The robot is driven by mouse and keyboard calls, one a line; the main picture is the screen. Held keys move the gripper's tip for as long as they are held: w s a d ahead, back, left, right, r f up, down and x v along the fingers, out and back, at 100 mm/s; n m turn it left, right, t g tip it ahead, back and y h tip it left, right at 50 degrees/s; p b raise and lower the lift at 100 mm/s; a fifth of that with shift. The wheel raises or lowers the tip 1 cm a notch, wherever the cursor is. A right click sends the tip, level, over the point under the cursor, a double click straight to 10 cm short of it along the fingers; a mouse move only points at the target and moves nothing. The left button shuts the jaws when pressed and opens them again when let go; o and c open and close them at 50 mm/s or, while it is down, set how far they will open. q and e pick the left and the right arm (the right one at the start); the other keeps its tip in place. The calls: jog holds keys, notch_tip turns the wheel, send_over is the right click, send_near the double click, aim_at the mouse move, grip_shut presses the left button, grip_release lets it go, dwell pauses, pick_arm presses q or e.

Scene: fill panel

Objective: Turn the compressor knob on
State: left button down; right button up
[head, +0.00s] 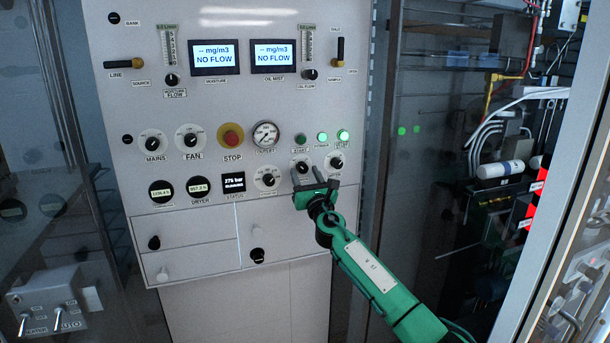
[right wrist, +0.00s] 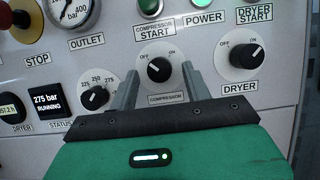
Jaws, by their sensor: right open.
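The compressor knob (right wrist: 158,69) is a black dial on a white round plate marked OFF at left and ON at right. Its white mark points up and left, toward OFF. In the head view the knob (head: 303,167) is partly covered by my right gripper (head: 307,176). That gripper is open, with one finger on each side of the knob; in the right wrist view its fingertips (right wrist: 161,70) flank the dial plate. I cannot tell whether they touch the knob. My left gripper is not in view.
The dryer knob (right wrist: 243,55) is close to the right, its mark toward ON. A pressure dial (right wrist: 94,97) is close to the left. Above are the compressor start button (right wrist: 149,7) and a gauge (head: 265,134). A red stop button (head: 231,137) is further left.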

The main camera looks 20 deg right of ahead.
jog(key=shift+w+r, duration=0.15)
jog(key=shift+w, duration=0.2)
jog(key=c, duration=1)
jog(key=shift+o, duration=0.2)
